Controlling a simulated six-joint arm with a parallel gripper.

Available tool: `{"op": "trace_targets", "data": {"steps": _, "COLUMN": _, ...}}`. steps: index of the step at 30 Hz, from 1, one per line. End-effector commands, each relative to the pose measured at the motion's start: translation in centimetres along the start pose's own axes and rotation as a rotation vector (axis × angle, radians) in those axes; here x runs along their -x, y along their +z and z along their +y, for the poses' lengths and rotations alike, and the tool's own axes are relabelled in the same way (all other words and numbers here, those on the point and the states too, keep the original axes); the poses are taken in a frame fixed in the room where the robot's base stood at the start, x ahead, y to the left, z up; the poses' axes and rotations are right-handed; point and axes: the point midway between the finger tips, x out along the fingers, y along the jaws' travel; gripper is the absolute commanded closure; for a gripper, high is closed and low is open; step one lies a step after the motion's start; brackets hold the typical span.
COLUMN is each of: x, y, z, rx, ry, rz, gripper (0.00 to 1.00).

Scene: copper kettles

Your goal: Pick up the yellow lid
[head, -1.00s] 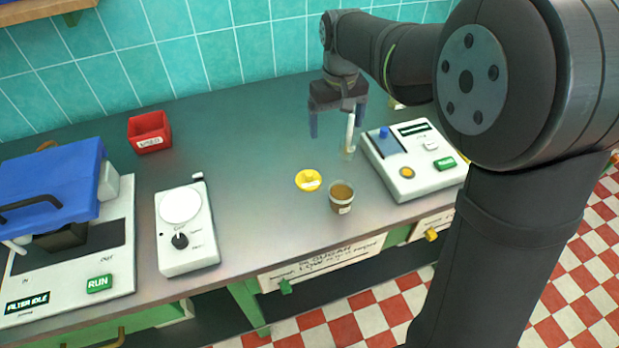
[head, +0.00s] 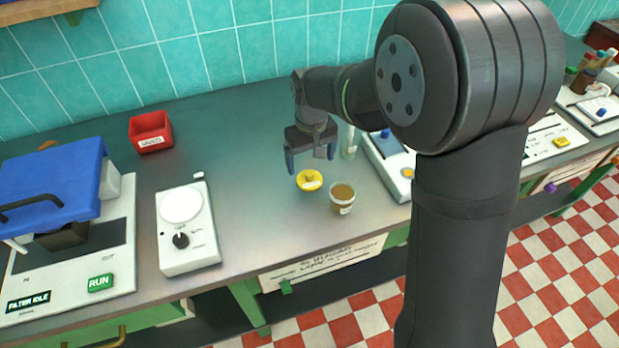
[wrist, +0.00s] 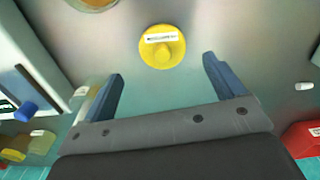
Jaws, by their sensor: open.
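The yellow lid (head: 309,181) lies on the grey counter, left of an open cup of brown contents (head: 342,196). It has a raised knob and a white label with print too small to read. My gripper (head: 311,163) is open and empty, just behind and above the lid. In the wrist view the lid (wrist: 162,47) is ahead of the gap between the two blue fingers (wrist: 160,85), near its middle. Nothing is between the fingers. The cup is cut off at the top edge of the wrist view.
A clear vial (head: 349,142) stands close to the right of my gripper. A white device (head: 390,170) is right of the cup, partly hidden by my arm. A white scale (head: 186,235) and a red bin (head: 150,133) are to the left. The counter between scale and lid is clear.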

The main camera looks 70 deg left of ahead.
Motion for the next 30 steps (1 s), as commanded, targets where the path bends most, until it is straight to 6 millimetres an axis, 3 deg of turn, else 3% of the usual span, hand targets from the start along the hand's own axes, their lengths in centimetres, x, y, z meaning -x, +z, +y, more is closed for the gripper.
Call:
{"op": "trace_targets", "data": {"steps": 12, "x": -4.9, "y": 0.0, "z": -0.4, "rx": 0.000, "ry": 0.000, "rz": -0.001, "gripper": 0.12}}
{"op": "trace_targets", "data": {"steps": 21, "x": -5.3, "y": 0.0, "z": -0.4, "rx": 0.000, "ry": 0.000, "rz": 0.001, "gripper": 0.12}}
{"op": "trace_targets", "data": {"steps": 28, "x": -5.3, "y": 0.0, "z": -0.4, "rx": 0.000, "ry": 0.000, "rz": 0.001, "gripper": 0.55}}
{"op": "trace_targets", "data": {"steps": 30, "x": -5.3, "y": 0.0, "z": -0.4, "rx": 0.000, "ry": 0.000, "rz": 0.001, "gripper": 0.60}}
